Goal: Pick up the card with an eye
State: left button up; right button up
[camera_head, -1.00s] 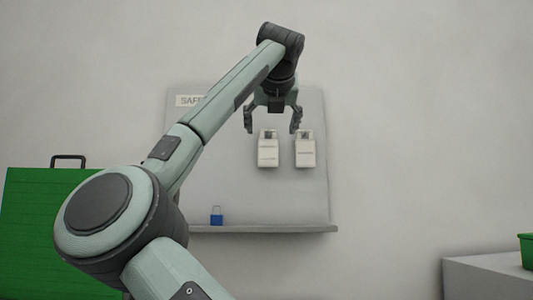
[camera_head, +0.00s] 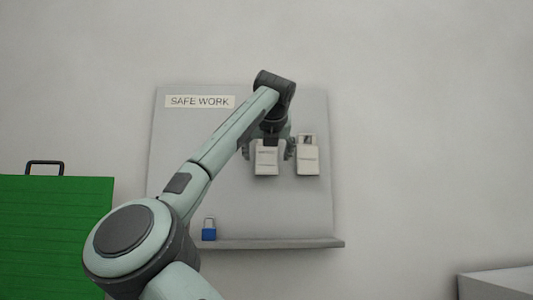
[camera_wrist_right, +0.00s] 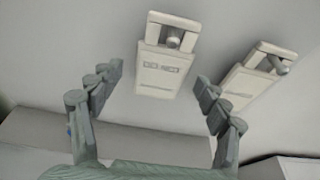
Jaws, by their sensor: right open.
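Two white cards hang side by side on a grey wall board (camera_head: 180,140). The left card (camera_head: 266,160) and right card (camera_head: 308,161) each have an opening at the top with a peg through it, clearest in the right wrist view. Their print is too small to read. My right gripper (camera_head: 268,150) is open at the left card, partly covering its top. In the right wrist view the left card (camera_wrist_right: 165,75) lies ahead between the open fingers, with no clear contact. The right card (camera_wrist_right: 252,78) is beyond the right finger. My left gripper is not in view.
A "SAFE WORK" label (camera_head: 200,101) is on the board. A blue padlock (camera_head: 209,230) is by the shelf edge (camera_head: 270,243) below. A green case (camera_head: 55,230) stands at left; a grey block (camera_head: 500,283) is at lower right.

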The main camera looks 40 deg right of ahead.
jog(key=shift+w+d+f, duration=0.15)
jog(key=shift+w+d, duration=0.15)
jog(key=shift+w, duration=0.1)
jog(key=c, duration=0.9)
jog(key=shift+c, duration=0.4)
